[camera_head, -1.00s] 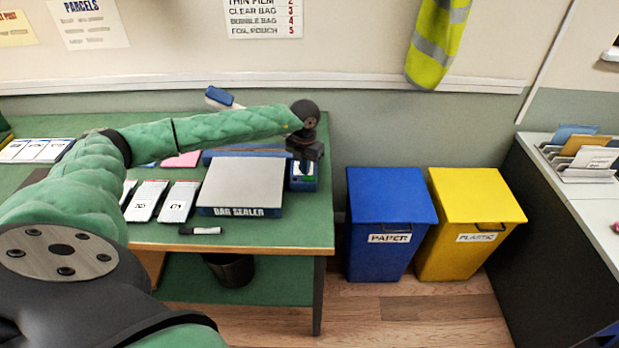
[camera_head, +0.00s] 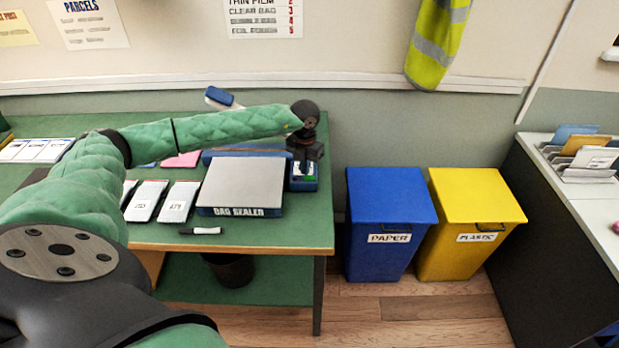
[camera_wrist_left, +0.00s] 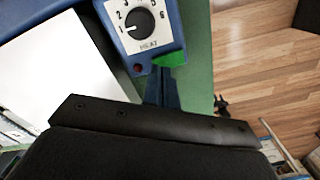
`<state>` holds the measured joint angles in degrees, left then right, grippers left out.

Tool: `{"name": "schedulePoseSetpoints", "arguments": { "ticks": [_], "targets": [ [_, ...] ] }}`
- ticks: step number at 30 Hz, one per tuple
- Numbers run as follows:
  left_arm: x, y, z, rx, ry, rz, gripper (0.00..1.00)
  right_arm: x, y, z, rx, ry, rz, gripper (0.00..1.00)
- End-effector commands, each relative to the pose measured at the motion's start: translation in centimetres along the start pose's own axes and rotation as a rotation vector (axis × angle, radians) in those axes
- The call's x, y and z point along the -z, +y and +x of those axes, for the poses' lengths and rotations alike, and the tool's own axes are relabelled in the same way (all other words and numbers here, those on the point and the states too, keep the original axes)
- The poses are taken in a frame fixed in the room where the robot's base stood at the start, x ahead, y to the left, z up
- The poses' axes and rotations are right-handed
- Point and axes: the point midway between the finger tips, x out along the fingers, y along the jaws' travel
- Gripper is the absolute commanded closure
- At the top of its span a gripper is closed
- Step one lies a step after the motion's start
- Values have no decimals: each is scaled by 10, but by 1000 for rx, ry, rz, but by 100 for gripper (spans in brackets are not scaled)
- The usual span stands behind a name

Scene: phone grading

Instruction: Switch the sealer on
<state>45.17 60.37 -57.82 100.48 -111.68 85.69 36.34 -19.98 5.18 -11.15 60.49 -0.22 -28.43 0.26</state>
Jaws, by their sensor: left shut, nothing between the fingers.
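The bag sealer (camera_head: 240,183) is a blue box with a pale grey top at the right end of the green table. Its blue control box (camera_head: 303,184) stands at its right side. In the left wrist view this has a black heat dial (camera_wrist_left: 140,22) pointing near 1, a green switch (camera_wrist_left: 172,58) and a small dark red lamp (camera_wrist_left: 139,69). My left gripper (camera_head: 304,168) points down over the control box. In the left wrist view its shut, empty fingertips (camera_wrist_left: 162,72) are right by the green switch; I cannot tell whether they touch it. My right gripper is out of view.
Phones in pouches (camera_head: 179,202) and a black-and-white marker (camera_head: 201,231) lie left and in front of the sealer. A blue paper bin (camera_head: 390,210) and a yellow plastic bin (camera_head: 475,205) stand right of the table. My left arm spans the table.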

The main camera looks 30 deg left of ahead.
Motion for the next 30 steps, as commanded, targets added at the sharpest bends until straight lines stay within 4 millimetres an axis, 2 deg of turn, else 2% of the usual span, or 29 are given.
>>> {"name": "schedulePoseSetpoints", "arguments": {
  "ticks": [30],
  "targets": [
    [0,0,12,0,0,0,100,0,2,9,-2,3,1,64]
  ]
}}
